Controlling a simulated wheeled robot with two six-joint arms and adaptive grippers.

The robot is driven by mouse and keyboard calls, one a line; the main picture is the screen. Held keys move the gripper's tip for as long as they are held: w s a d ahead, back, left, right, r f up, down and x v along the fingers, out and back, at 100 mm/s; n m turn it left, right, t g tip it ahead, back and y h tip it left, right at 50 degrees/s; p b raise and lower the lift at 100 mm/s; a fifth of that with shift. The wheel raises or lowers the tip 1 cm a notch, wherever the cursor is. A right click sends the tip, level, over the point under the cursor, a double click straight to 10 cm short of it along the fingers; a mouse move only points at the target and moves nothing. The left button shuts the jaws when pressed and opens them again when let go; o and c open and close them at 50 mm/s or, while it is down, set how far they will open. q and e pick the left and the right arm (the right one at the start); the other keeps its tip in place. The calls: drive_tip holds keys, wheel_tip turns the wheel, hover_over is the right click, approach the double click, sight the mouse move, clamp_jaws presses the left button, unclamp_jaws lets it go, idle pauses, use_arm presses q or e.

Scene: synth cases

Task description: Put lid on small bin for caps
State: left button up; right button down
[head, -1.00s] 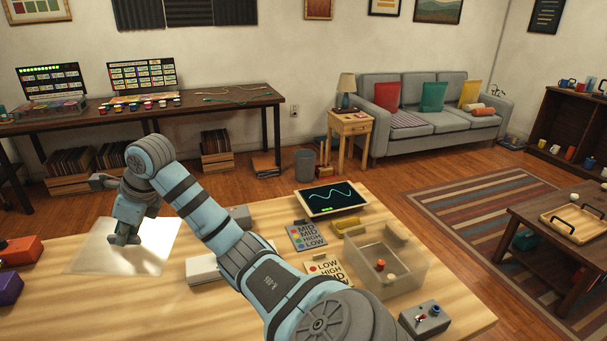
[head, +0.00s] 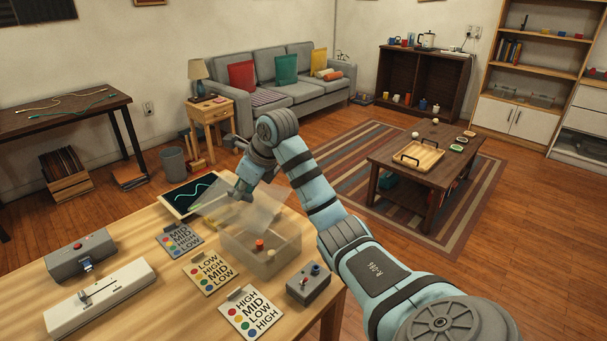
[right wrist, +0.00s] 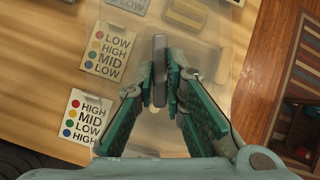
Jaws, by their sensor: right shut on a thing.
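The small clear bin (head: 285,262) stands open on the wooden table, with an orange-red cap (head: 260,244) and a pale cap (head: 270,253) inside. My right gripper (head: 240,191) is shut on the grey handle of the see-through lid (head: 264,208). The lid is held above the bin, tilted and toward its back left, apart from a seated fit. In the right wrist view the handle (right wrist: 160,70) sits between the fingers and the hazy lid blurs what lies below. My left gripper is out of view.
Label cards (head: 208,272) lie left of the bin, and a small grey switch box (head: 309,285) stands close in front. A tablet with a wave on screen (head: 190,195) is behind left. The table's right edge is close to the bin.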

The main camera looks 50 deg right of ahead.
sight(256, 195)
use_arm(q)
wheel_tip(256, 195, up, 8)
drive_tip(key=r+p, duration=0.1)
drive_tip(key=p, duration=0.6)
use_arm(e)
drive_tip(key=d+m, duration=0.1)
drive_tip(key=d+f+m, duration=0.1)
drive_tip(key=d+m+h, duration=0.1)
drive_tip(key=shift+s+d+f+m, duration=0.15)
drive_tip(key=shift+s+f+m, duration=0.1)
drive_tip(key=shift+m, duration=0.15)
use_arm(q)
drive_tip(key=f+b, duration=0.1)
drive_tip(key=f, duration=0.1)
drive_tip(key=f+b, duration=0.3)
drive_tip(key=b, duration=0.1)
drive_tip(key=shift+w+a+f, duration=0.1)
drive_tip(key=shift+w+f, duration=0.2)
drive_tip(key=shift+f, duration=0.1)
use_arm(e)
wheel_tip(256, 195, down, 7)
drive_tip(key=shift+s, duration=0.15)
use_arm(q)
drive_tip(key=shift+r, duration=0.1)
use_arm(e)
drive_tip(key=shift+d+r, duration=0.1)
use_arm(q)
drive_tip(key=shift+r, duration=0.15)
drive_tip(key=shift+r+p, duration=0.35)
drive_tip(key=shift+p, duration=0.05)
